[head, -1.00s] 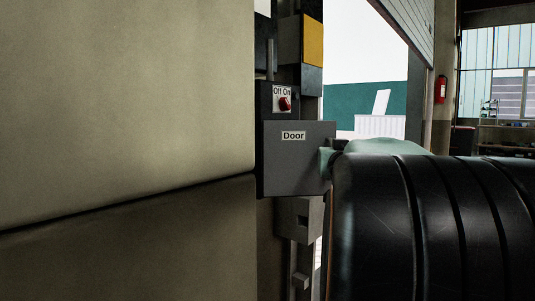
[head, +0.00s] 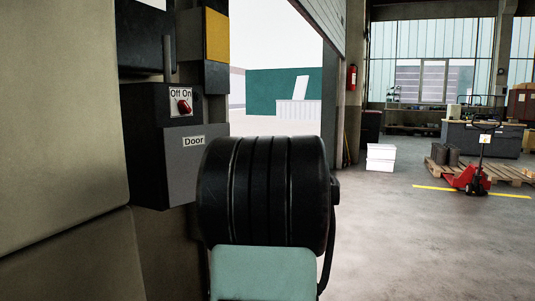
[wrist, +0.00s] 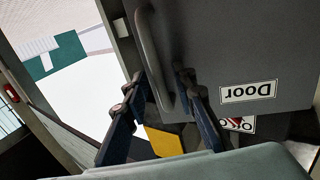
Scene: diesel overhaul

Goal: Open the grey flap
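The grey flap (head: 181,165) carries a "Door" label and sits on the front of a dark box at the left in the head view. My arm hides its right part there. In the wrist view the flap (wrist: 235,50) fills the upper right, with its label upside down and a curved grey handle (wrist: 148,45) along its left side. My gripper (wrist: 159,78) is open, its two dark blue fingers apart on either side of the handle's lower part. I cannot tell whether either finger touches it. The head view hides my gripper behind my arm.
A red Off/On switch (head: 184,106) sits above the flap. A large beige cabinet (head: 60,110) stands close at left. The open doorway is behind my arm. Floor at right is clear up to white boxes (head: 380,158) and a red pallet truck (head: 474,178).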

